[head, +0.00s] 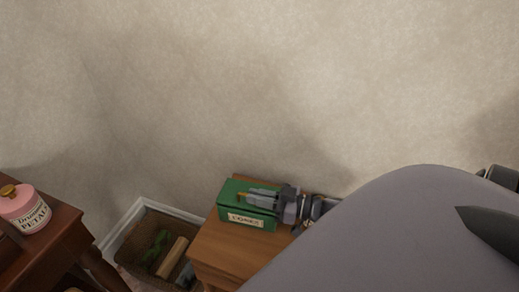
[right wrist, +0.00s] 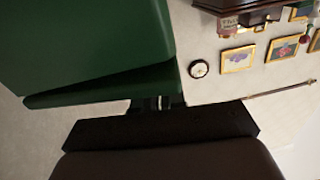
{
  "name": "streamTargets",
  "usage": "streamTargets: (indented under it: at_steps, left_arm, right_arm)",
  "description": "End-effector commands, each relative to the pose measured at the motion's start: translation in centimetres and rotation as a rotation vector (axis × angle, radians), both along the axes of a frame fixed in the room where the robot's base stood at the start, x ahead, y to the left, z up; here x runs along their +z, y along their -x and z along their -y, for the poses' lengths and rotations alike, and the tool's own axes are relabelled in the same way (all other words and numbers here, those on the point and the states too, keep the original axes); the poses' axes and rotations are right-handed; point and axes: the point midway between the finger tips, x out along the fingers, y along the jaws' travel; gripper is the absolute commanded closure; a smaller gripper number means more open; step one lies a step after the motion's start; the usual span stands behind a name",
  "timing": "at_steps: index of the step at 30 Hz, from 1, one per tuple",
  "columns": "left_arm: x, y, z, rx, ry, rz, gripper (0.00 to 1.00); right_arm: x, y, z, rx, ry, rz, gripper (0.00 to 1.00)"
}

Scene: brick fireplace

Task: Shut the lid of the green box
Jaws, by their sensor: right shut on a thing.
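The green box (head: 231,213) with a pale label on its front stands on a small wooden table. My right gripper (head: 250,196) reaches in from the right, low over the top of the box. A small gold-coloured bit shows at its fingertips. In the right wrist view, green surfaces of the box (right wrist: 90,40) fill the upper left. The right gripper (right wrist: 166,103) is shut at the edge of a narrower green part, which looks like the lid (right wrist: 110,88). A dark line separates the two green parts; I cannot tell how far the lid is open. My left gripper is out of view.
The small wooden table (head: 222,250) stands near the wall. A basket (head: 140,256) with logs is on the floor to its left. A darker wooden table (head: 52,228) at the far left bears a pink jar (head: 22,212). My own arm covers much of the lower right.

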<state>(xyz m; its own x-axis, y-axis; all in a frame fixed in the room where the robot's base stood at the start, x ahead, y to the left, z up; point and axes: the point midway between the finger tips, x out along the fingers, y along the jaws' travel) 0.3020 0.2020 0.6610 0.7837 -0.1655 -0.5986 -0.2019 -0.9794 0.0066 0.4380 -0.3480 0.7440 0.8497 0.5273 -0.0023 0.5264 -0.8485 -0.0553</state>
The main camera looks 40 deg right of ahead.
Motion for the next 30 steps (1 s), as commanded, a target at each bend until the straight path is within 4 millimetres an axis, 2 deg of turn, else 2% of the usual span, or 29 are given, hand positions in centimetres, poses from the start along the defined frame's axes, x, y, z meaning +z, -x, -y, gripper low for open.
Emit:
streamTargets:
  at_steps: [10,24,27,30]
  left_arm:
    - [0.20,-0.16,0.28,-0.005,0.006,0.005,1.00]
    - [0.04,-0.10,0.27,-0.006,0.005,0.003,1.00]
    - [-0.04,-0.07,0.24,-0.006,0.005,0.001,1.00]
    - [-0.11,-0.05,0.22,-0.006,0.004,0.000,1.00]
  right_arm:
    - [-0.85,0.22,-0.39,-0.001,0.098,0.063,1.00]
    - [-1.06,0.27,-0.42,-0.001,0.111,0.068,1.00]
    - [-1.07,0.28,-0.44,-0.001,0.110,0.067,0.64]
    - [-1.05,0.28,-0.43,0.000,0.110,0.068,0.64]
